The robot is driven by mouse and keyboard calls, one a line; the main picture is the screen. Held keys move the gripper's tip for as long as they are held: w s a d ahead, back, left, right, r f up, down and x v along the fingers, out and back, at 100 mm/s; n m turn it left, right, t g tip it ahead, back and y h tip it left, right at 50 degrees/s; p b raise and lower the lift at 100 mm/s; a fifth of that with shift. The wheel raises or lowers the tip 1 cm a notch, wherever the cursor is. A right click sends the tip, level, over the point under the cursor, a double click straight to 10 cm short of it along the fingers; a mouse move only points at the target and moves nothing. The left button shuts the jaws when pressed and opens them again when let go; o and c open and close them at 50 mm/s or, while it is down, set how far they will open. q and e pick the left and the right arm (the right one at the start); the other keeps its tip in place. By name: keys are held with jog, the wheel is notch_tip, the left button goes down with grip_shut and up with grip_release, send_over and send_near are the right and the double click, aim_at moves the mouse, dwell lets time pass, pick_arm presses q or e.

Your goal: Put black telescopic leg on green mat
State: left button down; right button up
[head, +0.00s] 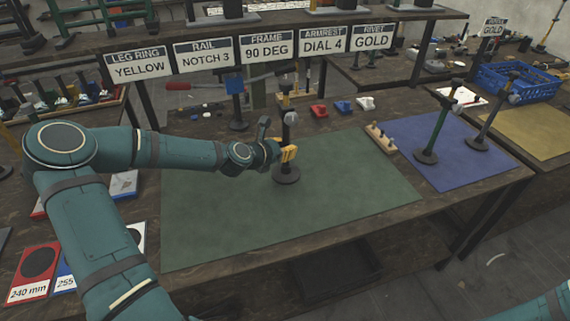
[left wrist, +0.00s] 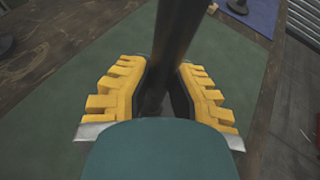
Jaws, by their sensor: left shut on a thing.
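The black telescopic leg (head: 287,175) stands upright over the green mat (head: 220,220), with its round dark base low at the mat's far middle part. I cannot tell for sure whether the base touches the mat. My left gripper (head: 286,154), with yellow fingers, is shut on the leg's shaft above the base. In the left wrist view the dark shaft (left wrist: 181,30) runs between the yellow finger pads, with green mat on both sides. The leg's lower end is hidden there. My right gripper is out of view.
A wooden peg block (head: 381,140) sits at the green mat's right edge. Red, blue and white small parts lie behind. The front of the green mat is clear.

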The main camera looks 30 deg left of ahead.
pick_arm(q)
jog(key=shift+w+f+b, duration=0.1)
jog(key=shift+f+b, duration=0.45)
jog(key=shift+f, duration=1.6)
jog(key=shift+r, duration=0.1)
jog(key=c, duration=1)
grip_release()
jog(key=shift+f, duration=0.2)
